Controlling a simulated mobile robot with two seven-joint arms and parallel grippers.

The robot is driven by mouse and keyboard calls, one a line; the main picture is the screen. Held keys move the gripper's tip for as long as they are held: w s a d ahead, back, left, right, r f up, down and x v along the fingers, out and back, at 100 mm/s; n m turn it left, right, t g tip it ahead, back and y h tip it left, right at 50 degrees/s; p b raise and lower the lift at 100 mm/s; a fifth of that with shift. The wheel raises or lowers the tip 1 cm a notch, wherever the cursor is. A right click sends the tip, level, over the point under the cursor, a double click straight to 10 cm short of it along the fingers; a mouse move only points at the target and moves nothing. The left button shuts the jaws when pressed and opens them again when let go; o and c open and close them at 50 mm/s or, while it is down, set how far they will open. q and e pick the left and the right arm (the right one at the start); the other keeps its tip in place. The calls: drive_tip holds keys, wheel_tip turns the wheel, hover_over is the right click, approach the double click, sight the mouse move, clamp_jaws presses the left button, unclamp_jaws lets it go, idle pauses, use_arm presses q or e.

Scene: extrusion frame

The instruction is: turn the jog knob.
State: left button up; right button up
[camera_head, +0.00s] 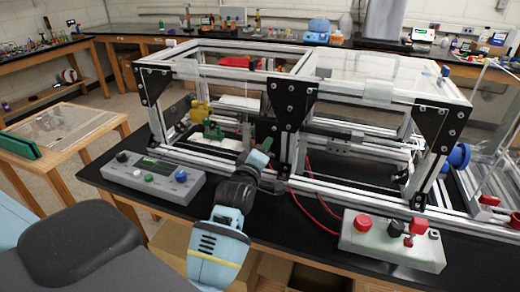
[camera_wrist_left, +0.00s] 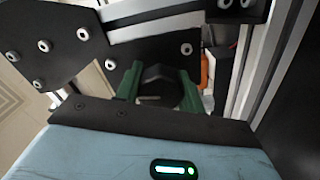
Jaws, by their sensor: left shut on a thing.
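My left gripper (camera_head: 262,152) reaches to the front of the aluminium extrusion frame (camera_head: 222,172), near its middle black corner plate. In the left wrist view, its two green fingers (camera_wrist_left: 160,92) are closed on the sides of a dark, rounded knob-like part (camera_wrist_left: 158,74). A black plate with bolts lies just behind this part. I take this part for the jog knob, but its markings cannot be read. In the head view the fingers and arm hide it. My right gripper is not in view.
A grey control box (camera_head: 150,180) with knobs and buttons stands left of my arm. Another box (camera_head: 390,246) with a red button stands at the right, with red cables behind it. A blue handwheel (camera_head: 458,156) sticks out at the frame's right.

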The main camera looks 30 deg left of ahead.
use_arm(q)
drive_tip(key=shift+r+n+p, duration=0.15)
drive_tip(key=shift+n+p, duration=0.2)
drive_tip(key=shift+n, duration=0.45)
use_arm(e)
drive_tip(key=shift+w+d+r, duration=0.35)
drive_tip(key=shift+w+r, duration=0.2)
use_arm(q)
drive_tip(key=o, duration=0.7)
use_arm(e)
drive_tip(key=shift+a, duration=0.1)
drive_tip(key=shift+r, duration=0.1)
